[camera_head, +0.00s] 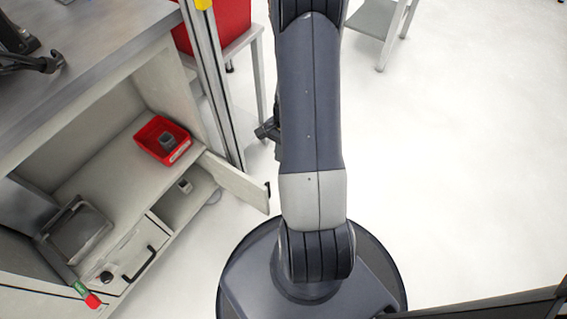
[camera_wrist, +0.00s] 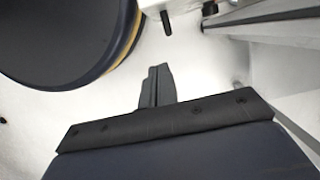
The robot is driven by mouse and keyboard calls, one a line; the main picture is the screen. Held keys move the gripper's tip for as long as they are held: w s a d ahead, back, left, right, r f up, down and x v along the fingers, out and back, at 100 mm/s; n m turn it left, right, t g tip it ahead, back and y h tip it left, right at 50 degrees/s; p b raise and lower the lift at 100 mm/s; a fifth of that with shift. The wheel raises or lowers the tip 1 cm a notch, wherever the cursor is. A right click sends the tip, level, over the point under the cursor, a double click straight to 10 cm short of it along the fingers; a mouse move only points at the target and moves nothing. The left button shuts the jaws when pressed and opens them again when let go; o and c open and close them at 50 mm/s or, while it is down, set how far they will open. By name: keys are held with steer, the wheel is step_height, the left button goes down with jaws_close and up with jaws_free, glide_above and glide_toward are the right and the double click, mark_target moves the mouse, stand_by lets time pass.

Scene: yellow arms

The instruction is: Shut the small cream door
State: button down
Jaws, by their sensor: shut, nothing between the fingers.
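The small cream door (camera_head: 236,182) stands open at the right end of the low cabinet in the head view. It swings out to the lower right, with a dark handle (camera_head: 267,190) near its free edge. The compartment behind it holds a small grey block (camera_head: 184,186). My gripper (camera_head: 267,131) shows partly at the left side of my arm, beyond the door and apart from it. In the wrist view my gripper (camera_wrist: 155,84) is shut and empty, pointing over the floor. A dark handle (camera_wrist: 166,22) on a pale edge shows at the top there.
A red bin (camera_head: 163,140) sits on the cabinet shelf. A drawer with a black handle (camera_head: 139,264) is left of the door compartment. A metal post (camera_head: 215,85) and a stand with a red crate (camera_head: 222,22) rise behind the door.

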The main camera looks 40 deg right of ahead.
steer(key=s+a+f+b, duration=0.2)
steer(key=a+f+b, duration=0.2)
steer(key=f, duration=0.4)
steer(key=shift+a+f+b, duration=0.3)
steer(key=shift+a+f, duration=0.05)
steer(key=shift+a, duration=0.55)
steer(key=shift+s, duration=0.15)
